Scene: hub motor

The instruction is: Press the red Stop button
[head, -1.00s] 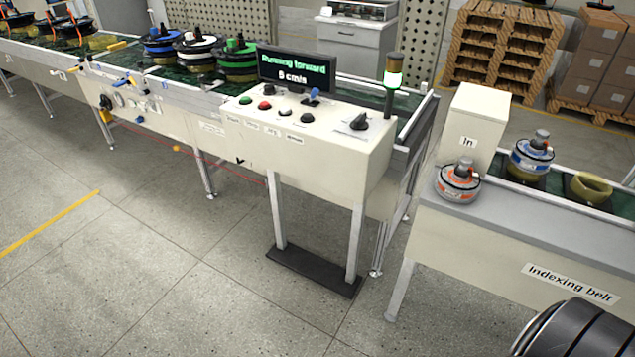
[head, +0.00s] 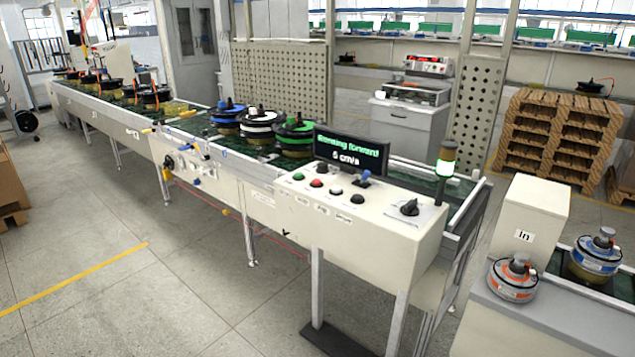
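The red Stop button (head: 317,183) sits on the sloped top of the cream control box (head: 352,228). A green button (head: 298,176) is to its left, and a white button (head: 336,191) and a black button (head: 358,199) are to its right. A display (head: 351,152) behind the buttons reads "Running forward" and "5 cm/s". The small labels are unreadable. Neither of my grippers is in view.
A long conveyor (head: 186,120) carrying several motors runs to the far left. A box marked "In" (head: 525,225) and an orange-ringed motor (head: 513,279) stand at the right. The floor at front left is clear.

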